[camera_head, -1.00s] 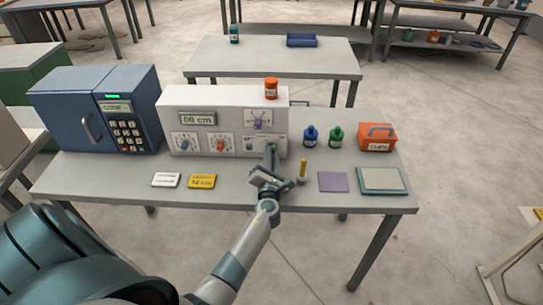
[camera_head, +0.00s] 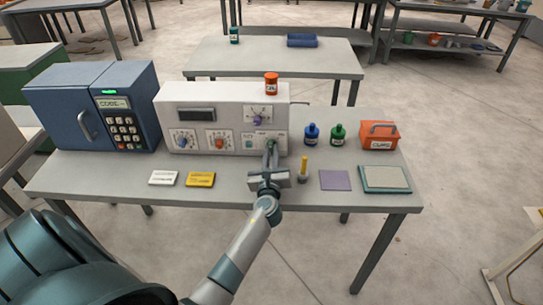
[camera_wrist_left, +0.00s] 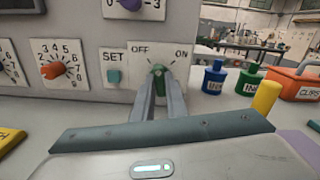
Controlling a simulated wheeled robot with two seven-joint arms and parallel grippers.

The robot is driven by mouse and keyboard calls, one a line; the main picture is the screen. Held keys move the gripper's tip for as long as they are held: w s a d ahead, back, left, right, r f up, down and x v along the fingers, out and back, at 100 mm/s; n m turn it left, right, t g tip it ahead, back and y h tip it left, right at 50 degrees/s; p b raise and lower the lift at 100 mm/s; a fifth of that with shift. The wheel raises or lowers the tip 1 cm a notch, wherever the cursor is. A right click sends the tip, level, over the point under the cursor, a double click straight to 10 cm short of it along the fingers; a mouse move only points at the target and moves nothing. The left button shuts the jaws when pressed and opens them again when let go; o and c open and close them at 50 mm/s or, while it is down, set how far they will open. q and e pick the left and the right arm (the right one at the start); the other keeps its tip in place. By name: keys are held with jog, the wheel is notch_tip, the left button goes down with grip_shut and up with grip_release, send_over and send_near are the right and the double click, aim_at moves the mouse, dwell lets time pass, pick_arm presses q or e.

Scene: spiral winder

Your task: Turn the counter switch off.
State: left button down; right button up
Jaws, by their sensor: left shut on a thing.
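The winder (camera_head: 180,96) is a pale box at the back of the table, and its display (camera_head: 196,114) is dark and blank. My left gripper (camera_head: 271,147) reaches up to the winder's lower right front. My right gripper is not in view.
A SET button (camera_wrist_left: 113,76) sits left of the switch plate. A yellow peg (camera_head: 304,169) stands close to the right of my left gripper. Blue (camera_head: 311,134) and green (camera_head: 337,133) bottles and an orange CLIPS box (camera_head: 379,135) stand farther right.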

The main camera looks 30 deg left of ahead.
pick_arm(q)
jog(key=n+b, duration=0.2)
jog(key=n, duration=0.3)
jog(key=shift+f, duration=0.1)
jog(key=shift+n, duration=0.4)
jog(key=c, duration=1.8)
grip_release()
jog(key=shift+o, duration=0.2)
jog(key=shift+s, duration=0.1)
